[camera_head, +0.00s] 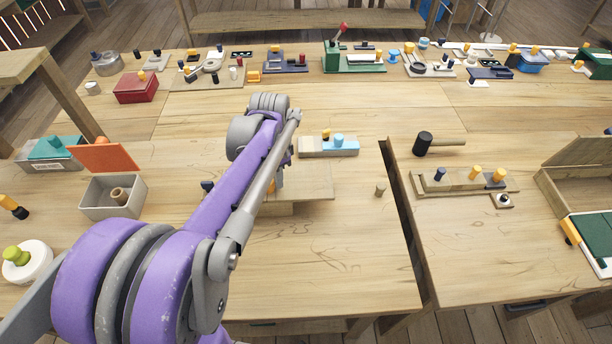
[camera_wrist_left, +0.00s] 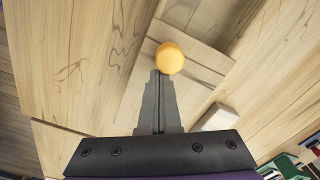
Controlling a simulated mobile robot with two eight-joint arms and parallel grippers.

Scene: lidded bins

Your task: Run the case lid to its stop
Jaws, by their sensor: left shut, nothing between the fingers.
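A low wooden case with a flat wooden lid (camera_head: 308,183) lies on the near table, in the middle of the head view, partly hidden by my left arm. In the left wrist view the pale wooden lid (camera_wrist_left: 196,85) carries a round orange knob (camera_wrist_left: 169,58). My left gripper (camera_wrist_left: 159,76) is shut and empty. Its fingertips appear right beside the knob; whether they touch it I cannot tell. In the head view the fingers are mostly hidden behind my arm. My right gripper is not in view.
A grey box (camera_head: 113,198) with a raised orange lid is at left. A small wooden peg (camera_head: 380,190) and a gap between tables (camera_head: 405,220) lie to the right.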

